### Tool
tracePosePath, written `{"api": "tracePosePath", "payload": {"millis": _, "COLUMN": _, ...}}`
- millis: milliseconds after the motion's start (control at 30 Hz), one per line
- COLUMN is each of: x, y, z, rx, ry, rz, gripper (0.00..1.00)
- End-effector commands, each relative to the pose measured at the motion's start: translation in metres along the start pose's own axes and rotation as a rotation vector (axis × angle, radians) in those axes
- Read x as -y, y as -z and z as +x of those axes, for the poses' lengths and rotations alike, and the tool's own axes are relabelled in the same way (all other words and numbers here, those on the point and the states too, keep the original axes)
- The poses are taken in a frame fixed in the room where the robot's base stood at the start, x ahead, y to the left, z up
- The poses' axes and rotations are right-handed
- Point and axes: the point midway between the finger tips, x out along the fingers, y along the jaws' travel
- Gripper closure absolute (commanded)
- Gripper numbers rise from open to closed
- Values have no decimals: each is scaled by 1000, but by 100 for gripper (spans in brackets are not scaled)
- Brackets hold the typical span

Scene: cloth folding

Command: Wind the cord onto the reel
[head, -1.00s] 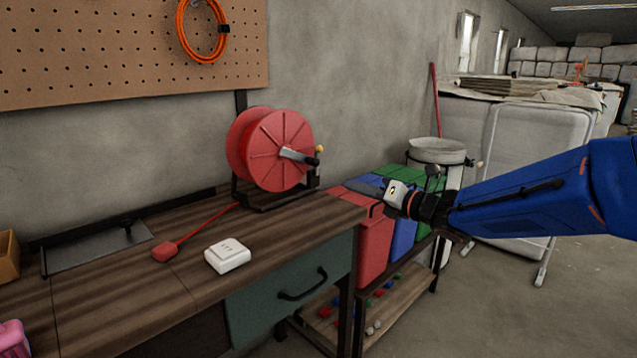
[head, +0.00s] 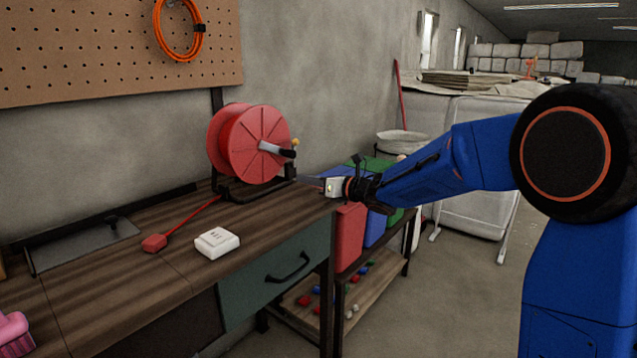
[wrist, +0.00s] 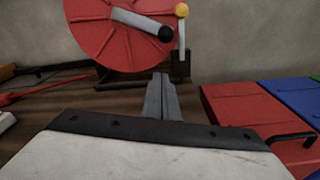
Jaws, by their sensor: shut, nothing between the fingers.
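The red reel (head: 248,143) stands upright on a dark stand at the back of the workbench. Its crank has a grey arm with a black knob (head: 288,153), and a lever with a yellow knob (head: 295,142) stands beside it. In the wrist view the reel (wrist: 115,35) fills the top, with the black crank knob (wrist: 165,33) and the yellow knob (wrist: 182,10). The red cord (head: 193,222) runs from the reel's base to a red end block (head: 154,243) on the bench. My gripper (head: 306,180) is shut and empty, right of the reel; its fingers (wrist: 161,88) point toward the stand.
A white box (head: 217,242) lies on the bench near the cord. Red, blue and green bins (head: 349,236) stand to the right of the bench. A pegboard (head: 110,45) with an orange cable coil (head: 180,30) hangs behind. A pink object (head: 14,333) is at the lower left.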

Motion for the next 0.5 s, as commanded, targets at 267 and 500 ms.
{"api": "tracePosePath", "payload": {"millis": 267, "x": 0, "y": -25, "z": 21, "rx": 1, "ry": 0, "rz": -2, "gripper": 100}}
{"api": "tracePosePath", "payload": {"millis": 500, "x": 0, "y": -38, "z": 24, "rx": 0, "ry": 1, "rz": 0, "gripper": 100}}
